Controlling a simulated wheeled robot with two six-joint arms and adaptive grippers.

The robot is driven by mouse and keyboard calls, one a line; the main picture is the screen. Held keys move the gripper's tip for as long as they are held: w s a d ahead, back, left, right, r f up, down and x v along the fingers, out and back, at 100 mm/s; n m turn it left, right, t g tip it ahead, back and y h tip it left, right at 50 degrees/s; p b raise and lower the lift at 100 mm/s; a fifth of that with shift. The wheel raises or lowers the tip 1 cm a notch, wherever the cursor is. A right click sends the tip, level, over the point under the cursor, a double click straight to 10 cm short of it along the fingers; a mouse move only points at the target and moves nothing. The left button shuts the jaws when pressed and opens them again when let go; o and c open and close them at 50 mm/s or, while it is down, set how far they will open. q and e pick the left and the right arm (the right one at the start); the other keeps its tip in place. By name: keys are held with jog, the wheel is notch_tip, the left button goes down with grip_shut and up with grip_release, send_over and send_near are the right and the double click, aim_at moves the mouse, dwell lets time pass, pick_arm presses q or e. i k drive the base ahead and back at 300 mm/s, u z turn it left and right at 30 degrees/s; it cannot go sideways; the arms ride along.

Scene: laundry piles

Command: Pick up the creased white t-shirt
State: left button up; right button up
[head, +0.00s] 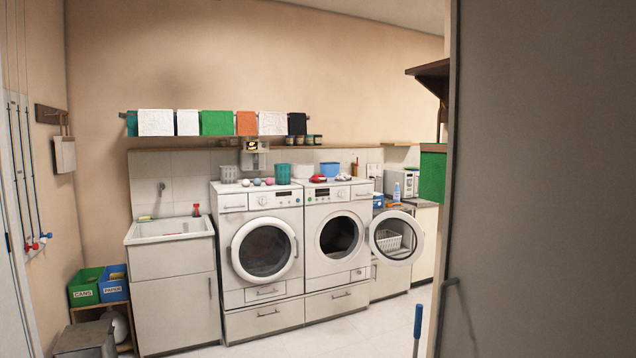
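The left and right ones look creased. At this distance I cannot tell whether any of them is a t-shirt. Neither of my grippers is in view.
A washer (262,225) and a dryer (325,270) with its round door (418,238) swung open stand along the back wall. A sink cabinet (175,300) is left of them. A large grey panel (550,150) blocks the right side. Some white floor (370,335) is clear.

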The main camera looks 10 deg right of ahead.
aim_at(342, 177)
jog(key=i, duration=4.95)
jog(key=z, duration=2.1)
jog(key=i, duration=2.15)
jog(key=u, duration=1.55)
